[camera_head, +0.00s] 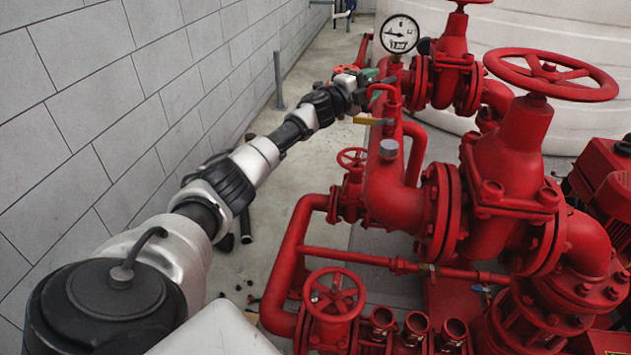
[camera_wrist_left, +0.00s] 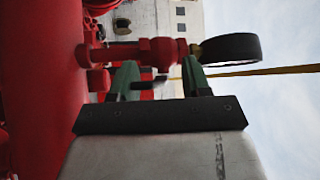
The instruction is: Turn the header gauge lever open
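The header gauge (camera_head: 400,35) has a round white dial and stands on top of the red header pipe in the head view. In the left wrist view the gauge (camera_wrist_left: 230,48) shows edge-on, at the end of a red fitting (camera_wrist_left: 158,52). A small dark lever (camera_wrist_left: 150,84) shows between my left gripper's fingers, below that fitting. My left gripper (camera_head: 371,76) reaches beside the pipe just below the gauge. In the left wrist view its green fingers (camera_wrist_left: 159,78) stand apart. I cannot tell whether either finger touches the lever. My right gripper is out of view.
A yellow lever (camera_head: 370,121) sticks out left of the pipe, below my gripper. Red handwheels (camera_head: 551,74) and flanged pipes fill the right. A grey block wall (camera_head: 90,110) runs along the left. Some bare floor (camera_head: 275,195) lies between wall and pipes.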

